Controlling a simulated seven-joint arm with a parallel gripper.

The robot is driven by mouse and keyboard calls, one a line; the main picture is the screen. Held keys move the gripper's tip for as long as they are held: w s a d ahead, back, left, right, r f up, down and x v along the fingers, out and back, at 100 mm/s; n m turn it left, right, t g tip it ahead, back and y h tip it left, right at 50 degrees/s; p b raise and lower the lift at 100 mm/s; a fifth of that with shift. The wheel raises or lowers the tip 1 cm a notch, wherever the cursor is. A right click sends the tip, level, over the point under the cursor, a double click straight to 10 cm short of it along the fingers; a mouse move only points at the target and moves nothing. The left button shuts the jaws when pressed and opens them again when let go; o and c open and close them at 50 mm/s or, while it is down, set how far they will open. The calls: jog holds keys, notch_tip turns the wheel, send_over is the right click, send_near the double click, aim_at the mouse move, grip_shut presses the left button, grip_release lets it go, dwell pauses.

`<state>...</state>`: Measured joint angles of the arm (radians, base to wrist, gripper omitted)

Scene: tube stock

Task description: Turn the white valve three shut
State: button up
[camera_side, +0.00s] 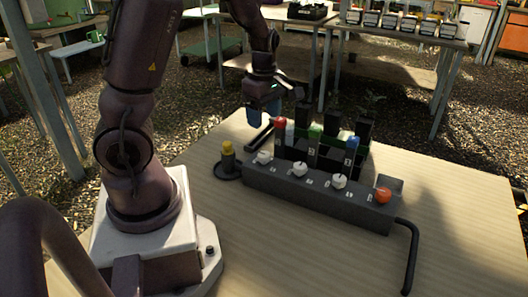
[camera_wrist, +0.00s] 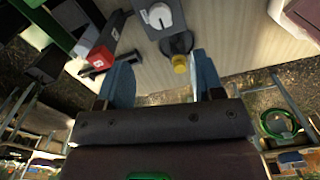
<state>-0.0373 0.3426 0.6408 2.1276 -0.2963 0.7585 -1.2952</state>
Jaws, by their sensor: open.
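The grey valve block (camera_side: 325,203) lies on the table with a row of knobs on top. Its three white knobs are a left one (camera_side: 264,157), a middle one (camera_side: 300,169) and a right one (camera_side: 339,181); an orange knob (camera_side: 383,195) sits at the right end. The small labels by them are too small to read. My gripper (camera_side: 262,108) is open and empty, above the table behind the block's left end. In the wrist view, the open blue fingers (camera_wrist: 163,82) are apart, and one white knob (camera_wrist: 160,17) shows beyond them.
Dark tube holders stand behind the block, with a red-capped tube (camera_side: 280,124), a green-capped tube (camera_side: 315,131) and a blue-capped tube (camera_side: 351,144). A yellow-topped post (camera_side: 227,149) stands at the block's left end. A dark pipe (camera_side: 411,255) bends off its right end. The table front is clear.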

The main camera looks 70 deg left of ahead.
aim_at(264, 154)
notch_tip(264, 154, down, 11)
jog(key=shift+f, duration=0.15)
jog(key=shift+c, duration=0.4)
jog(key=c, duration=0.8)
jog(key=shift+c, duration=0.2)
